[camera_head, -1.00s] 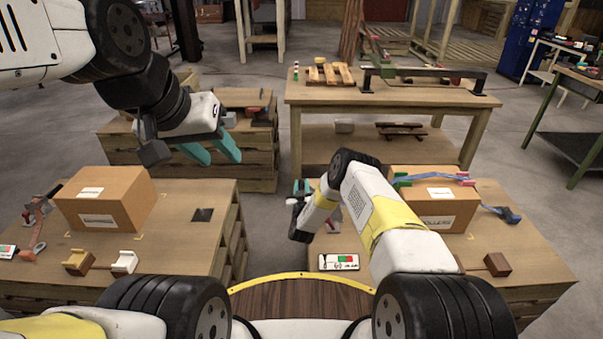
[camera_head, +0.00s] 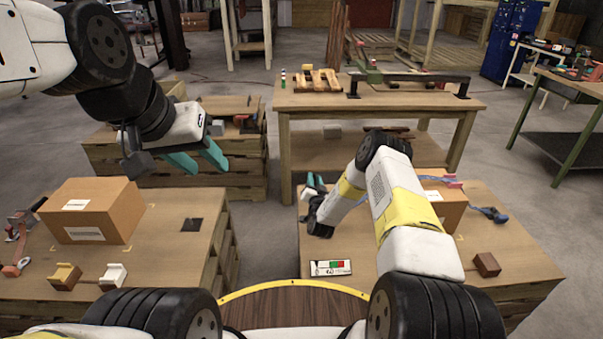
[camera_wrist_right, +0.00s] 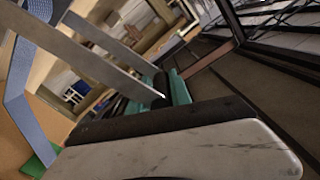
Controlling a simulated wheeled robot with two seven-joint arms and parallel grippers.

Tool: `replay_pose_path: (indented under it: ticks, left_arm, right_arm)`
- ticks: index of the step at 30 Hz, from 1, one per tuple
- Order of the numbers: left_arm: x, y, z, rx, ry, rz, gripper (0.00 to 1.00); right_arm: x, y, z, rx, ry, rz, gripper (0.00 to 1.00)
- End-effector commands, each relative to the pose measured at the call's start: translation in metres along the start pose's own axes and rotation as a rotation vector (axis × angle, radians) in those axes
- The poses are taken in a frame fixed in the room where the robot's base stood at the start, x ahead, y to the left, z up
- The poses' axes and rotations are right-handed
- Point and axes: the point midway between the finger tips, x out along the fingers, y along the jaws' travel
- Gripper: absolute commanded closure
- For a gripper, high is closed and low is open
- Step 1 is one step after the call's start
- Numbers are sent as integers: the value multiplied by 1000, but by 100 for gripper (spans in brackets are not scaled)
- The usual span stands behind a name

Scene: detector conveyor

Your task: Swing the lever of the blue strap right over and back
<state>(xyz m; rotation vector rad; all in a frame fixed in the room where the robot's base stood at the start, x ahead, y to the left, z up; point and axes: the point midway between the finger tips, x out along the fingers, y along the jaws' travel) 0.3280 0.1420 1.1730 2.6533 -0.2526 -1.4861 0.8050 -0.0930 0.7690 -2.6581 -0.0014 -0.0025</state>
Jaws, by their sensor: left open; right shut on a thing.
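The blue strap (camera_head: 488,212) lies over the cardboard box on the right table; my right arm hides part of it. In the right wrist view a blue band (camera_wrist_right: 25,115) runs down the left side beside a green piece (camera_wrist_right: 40,160). My right gripper (camera_wrist_right: 178,88) has teal fingers shut on the end of grey metal bars (camera_wrist_right: 105,60), which look like the strap's lever; the exact grip is partly hidden. In the head view this gripper (camera_head: 312,188) is small, at the left of the box. My left gripper (camera_head: 197,160) is open and empty above the gap behind the left table.
A label card (camera_head: 330,268) and a brown block (camera_head: 487,264) lie on the right table. A further table (camera_head: 380,97) stands behind. A floor gap separates the front tables.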

Motion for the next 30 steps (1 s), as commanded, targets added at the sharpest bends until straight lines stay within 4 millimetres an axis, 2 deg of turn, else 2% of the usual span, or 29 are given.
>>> replay_pose_path:
  ticks: [6,15,21,30]
  left_arm:
    - [0,0,0,0,0,0,59]
    - [0,0,0,0,0,0,59]
    - [0,0,0,0,0,0,59]
    - [0,0,0,0,0,0,59]
  right_arm:
    - [-1,33,-20,208,-1,6,100]
    - [-1,79,-35,493,-2,7,100]
    - [-1,110,-37,683,-3,8,100]
    - [-2,155,-29,961,-5,8,100]
